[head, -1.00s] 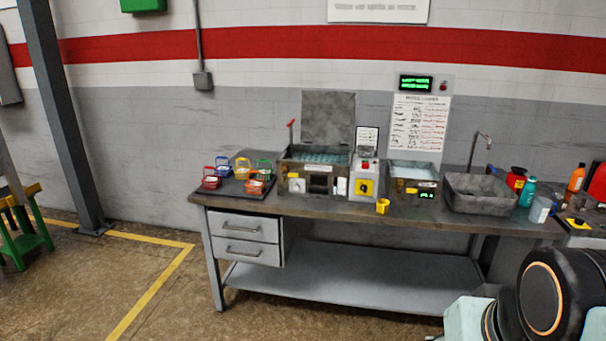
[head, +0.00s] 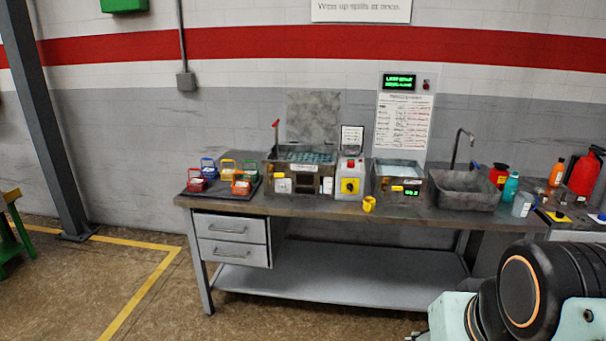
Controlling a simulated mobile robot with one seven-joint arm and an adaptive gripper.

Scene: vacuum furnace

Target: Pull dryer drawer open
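No dryer is clearly marked as such in the head view, and I cannot tell which drawer belongs to one. Under the left end of the workbench (head: 330,207) are two grey drawers, an upper drawer (head: 215,229) and a lower drawer (head: 245,256), each with a bar handle. Both look shut. On the bench stands a metal tank unit (head: 300,180) with its lid raised and a dark opening in its front. Right of it is a smaller metal unit (head: 397,180) with a green readout. My gripper is out of view; only part of my arm shows at lower right.
A dark tray (head: 225,192) with several coloured baskets sits at the bench's left end. A yellow cup (head: 369,204) is at the front edge. A sink (head: 463,190) and bottles stand at right. The floor in front at left is clear, with yellow lines.

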